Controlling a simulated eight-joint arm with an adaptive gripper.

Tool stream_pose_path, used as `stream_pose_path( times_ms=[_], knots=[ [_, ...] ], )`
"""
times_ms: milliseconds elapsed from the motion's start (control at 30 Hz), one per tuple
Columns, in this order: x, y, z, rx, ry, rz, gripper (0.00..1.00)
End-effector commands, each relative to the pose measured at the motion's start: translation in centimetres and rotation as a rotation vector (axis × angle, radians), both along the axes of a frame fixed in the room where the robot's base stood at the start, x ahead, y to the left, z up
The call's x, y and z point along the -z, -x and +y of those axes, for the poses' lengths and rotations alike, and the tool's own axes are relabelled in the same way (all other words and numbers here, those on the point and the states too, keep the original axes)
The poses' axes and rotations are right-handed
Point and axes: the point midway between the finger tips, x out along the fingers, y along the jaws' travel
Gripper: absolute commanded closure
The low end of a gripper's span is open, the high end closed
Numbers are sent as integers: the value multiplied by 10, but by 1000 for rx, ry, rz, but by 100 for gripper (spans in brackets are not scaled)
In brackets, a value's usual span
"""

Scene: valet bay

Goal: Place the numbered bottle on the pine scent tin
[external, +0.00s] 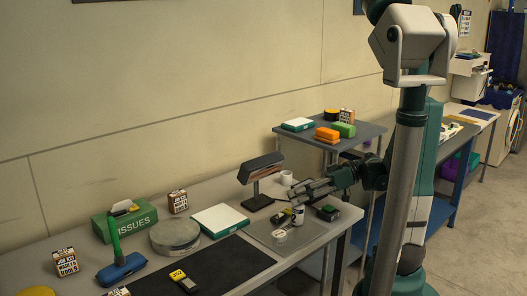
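A small white bottle-like item with a dark mark (298,215) stands on the grey mat, and it may be the numbered bottle. Its lettering is too small to read. My gripper (294,195) is just above or beside it, with its fingers pointing left. I cannot tell whether it touches the item or how far apart the fingers are. A wide, round grey tin (175,233) sits on the bench left of the white box. A small pale round item (280,236) lies on the mat left of the bottle-like item. I cannot read which is the pine scent tin.
A dark desk lamp (259,168) and white mug (287,178) stand behind the gripper. A white-and-green box (220,220), tissue box (130,220) and blue brush (121,269) stand left. A black mat (225,265) is mostly clear. A dark device (327,213) lies right.

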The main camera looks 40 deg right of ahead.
Motion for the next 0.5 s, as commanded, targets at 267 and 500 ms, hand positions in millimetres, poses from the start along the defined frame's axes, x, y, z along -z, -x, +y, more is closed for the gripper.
stream_pose_path(
  times_ms=[267,500],
  knots=[
    [-8,12,-21,3,0,0,82],
    [-14,22,-36,2,-1,0,82]
  ],
)
